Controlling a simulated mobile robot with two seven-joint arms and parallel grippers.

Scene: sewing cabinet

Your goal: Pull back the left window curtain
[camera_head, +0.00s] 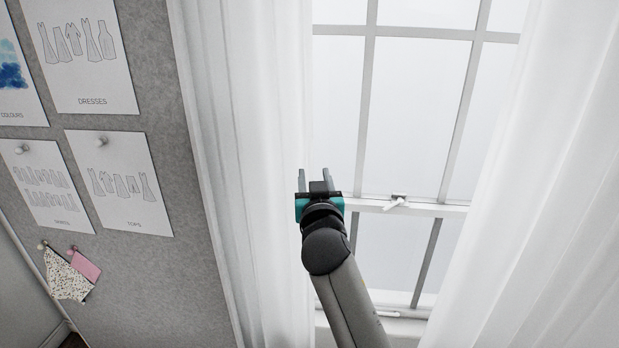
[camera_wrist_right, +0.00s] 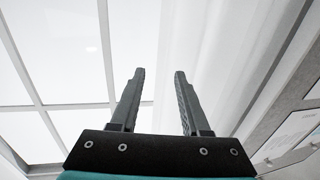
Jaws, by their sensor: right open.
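The left window curtain (camera_head: 250,140) is a white, sheer cloth that hangs down the left side of the window (camera_head: 415,100). My right gripper (camera_head: 315,174) is raised at the curtain's inner edge, in front of the window. In the right wrist view the fingers (camera_wrist_right: 158,75) are apart with nothing between them, and the curtain (camera_wrist_right: 215,60) shows beyond and to the right of them. I cannot tell whether a finger touches the cloth. My left gripper is in neither view.
The right curtain (camera_head: 550,180) hangs on the window's other side. A window latch (camera_head: 397,201) sits on the cross rail, right of my gripper. A grey pinboard (camera_head: 170,270) with pinned sheets and fabric swatches (camera_head: 68,277) is at the left.

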